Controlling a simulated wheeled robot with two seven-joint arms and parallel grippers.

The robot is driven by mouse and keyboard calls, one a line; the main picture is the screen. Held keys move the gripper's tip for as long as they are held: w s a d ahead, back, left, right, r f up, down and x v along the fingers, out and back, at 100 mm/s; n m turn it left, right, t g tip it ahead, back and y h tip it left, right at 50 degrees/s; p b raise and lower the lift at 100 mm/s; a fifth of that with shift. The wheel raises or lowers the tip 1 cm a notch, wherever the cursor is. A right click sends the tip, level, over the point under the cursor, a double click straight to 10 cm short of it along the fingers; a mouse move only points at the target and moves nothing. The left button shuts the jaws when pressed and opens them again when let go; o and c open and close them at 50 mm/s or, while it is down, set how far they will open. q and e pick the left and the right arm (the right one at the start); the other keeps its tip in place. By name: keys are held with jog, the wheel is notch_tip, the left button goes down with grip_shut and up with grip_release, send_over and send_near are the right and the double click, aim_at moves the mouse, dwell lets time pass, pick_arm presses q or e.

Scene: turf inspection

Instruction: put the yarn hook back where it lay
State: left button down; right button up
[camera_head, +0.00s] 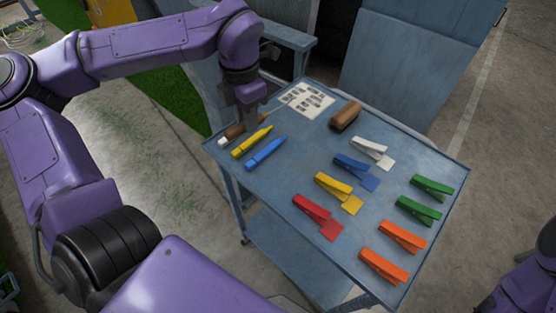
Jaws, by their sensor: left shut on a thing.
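My left gripper (249,127) points down at the upper left part of the blue cart top and is shut on the yarn hook. The hook's brown handle (234,131) shows to the left of the fingers, and a thin pale shank shows to their right. The fingers hide the middle of the hook. A small white end (222,141) shows at the left of the handle; I cannot tell whether it belongs to the hook. The hook is at or very close to the cart top; I cannot tell whether it touches. My right gripper is not in view.
A yellow marker (252,141) and a blue marker (266,153) lie close beside the hook. A printed sheet (307,100) and a brown brush-like block (345,116) lie behind. Several coloured clips, such as a red one (318,217), fill the right. The cart (262,188) has a raised rim.

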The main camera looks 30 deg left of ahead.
pick_arm(q)
jog(key=s+d+n+b, duration=0.1)
jog(key=s+d+b, duration=0.1)
jog(key=s+d, duration=0.35)
jog(key=s+d+b, duration=0.2)
jog(key=d, duration=0.6)
jog(key=p, duration=0.3)
send_near(287, 163)
jog(key=s+d+r, duration=0.2)
jog(key=s, duration=0.2)
jog(key=shift+n, duration=0.3)
jog(key=w+f, duration=0.1)
jog(key=f, duration=0.1)
jog(key=w+a+f, duration=0.1)
jog(key=f, duration=0.2)
jog(key=w+a+f, duration=0.1)
jog(key=w+f, duration=0.1)
jog(key=shift+f+p, duration=0.15)
jog(key=shift+p, duration=0.25)
jog(key=shift+f, duration=0.5)
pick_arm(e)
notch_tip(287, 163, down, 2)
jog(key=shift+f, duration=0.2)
pick_arm(q)
jog(key=shift+f, duration=0.1)
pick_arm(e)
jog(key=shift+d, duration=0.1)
